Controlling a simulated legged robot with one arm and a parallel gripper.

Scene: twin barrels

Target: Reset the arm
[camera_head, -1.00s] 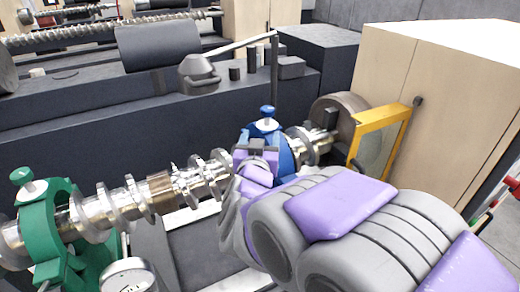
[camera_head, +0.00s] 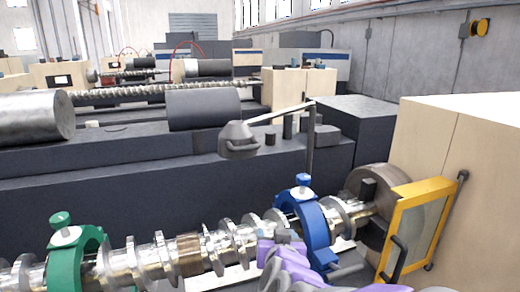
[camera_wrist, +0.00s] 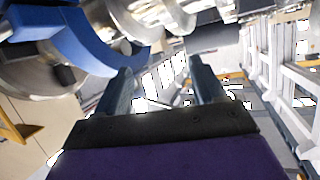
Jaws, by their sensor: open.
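My gripper (camera_wrist: 160,92) shows in the wrist view with its two fingers spread apart and nothing between them. In the head view my grey and purple arm is at the bottom, just in front of the crankshaft, and the fingertips are hard to make out. A blue clamp ring (camera_head: 312,225) with a blue knob sits around the right part of the shiny crankshaft (camera_head: 150,262). The blue ring also shows in the wrist view (camera_wrist: 85,45), up and left of the fingers, apart from them.
A green clamp ring (camera_head: 58,262) sits around the crankshaft at left. A yellow-framed guard (camera_head: 392,235) and a beige cabinet (camera_head: 470,180) stand at right. A grey lamp (camera_head: 238,138) hangs over the machine. Other machines stand behind.

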